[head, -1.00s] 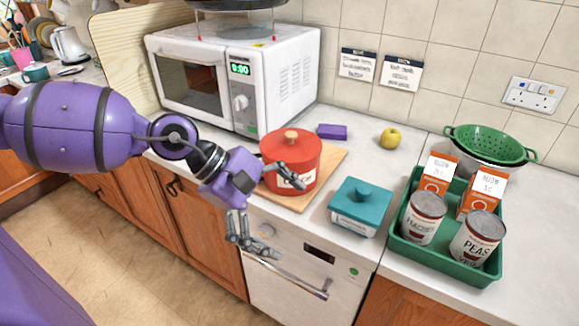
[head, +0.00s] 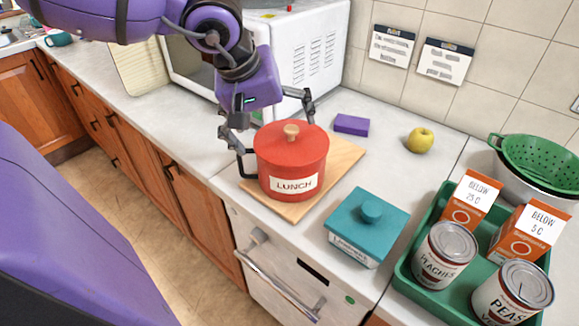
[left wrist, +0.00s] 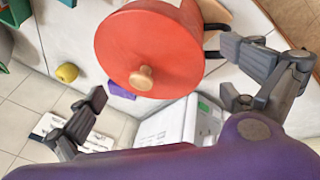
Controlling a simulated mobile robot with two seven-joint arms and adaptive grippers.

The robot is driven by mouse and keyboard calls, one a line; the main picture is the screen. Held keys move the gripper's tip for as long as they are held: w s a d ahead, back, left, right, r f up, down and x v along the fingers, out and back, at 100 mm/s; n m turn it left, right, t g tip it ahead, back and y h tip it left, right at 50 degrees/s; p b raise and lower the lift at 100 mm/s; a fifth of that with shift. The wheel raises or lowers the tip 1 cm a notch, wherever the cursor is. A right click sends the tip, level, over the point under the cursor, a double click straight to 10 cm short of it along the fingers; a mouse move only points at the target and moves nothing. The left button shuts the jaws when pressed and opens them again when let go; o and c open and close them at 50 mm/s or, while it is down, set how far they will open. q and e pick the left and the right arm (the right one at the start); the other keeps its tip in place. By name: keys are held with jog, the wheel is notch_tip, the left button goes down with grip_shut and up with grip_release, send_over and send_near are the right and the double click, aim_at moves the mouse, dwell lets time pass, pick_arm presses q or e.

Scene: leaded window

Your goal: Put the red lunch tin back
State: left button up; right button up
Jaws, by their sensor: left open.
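The red lunch tin (head: 291,160) has a round lid with a wooden knob and a LUNCH label. It stands upright on a wooden board (head: 343,158) on the counter. A dark loop shows at its left side. My left gripper (head: 272,128) is open at the tin's back left, with one finger by its left side and the other behind it. In the left wrist view the tin (left wrist: 150,50) lies between the spread fingers of my left gripper (left wrist: 160,72), with gaps visible. Whether a finger touches it, I cannot tell. My right gripper is out of view.
A teal lidded box (head: 367,226) stands right of the board. A green tray (head: 407,282) with cans and orange boxes is at the right. A purple block (head: 351,124), a yellow apple (head: 420,140) and a white microwave (head: 305,60) are behind. A green colander (head: 545,162) is at the far right.

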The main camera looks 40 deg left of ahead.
aim_at(280, 139)
pick_arm(q)
jog(key=x, duration=0.1)
jog(key=b+x, duration=0.1)
jog(key=x, duration=0.1)
jog(key=shift+w+a+f, duration=0.25)
jog(key=shift+w+f, duration=0.05)
jog(key=shift+f, duration=0.05)
jog(key=shift+r, duration=0.1)
jog(key=c, duration=2.2)
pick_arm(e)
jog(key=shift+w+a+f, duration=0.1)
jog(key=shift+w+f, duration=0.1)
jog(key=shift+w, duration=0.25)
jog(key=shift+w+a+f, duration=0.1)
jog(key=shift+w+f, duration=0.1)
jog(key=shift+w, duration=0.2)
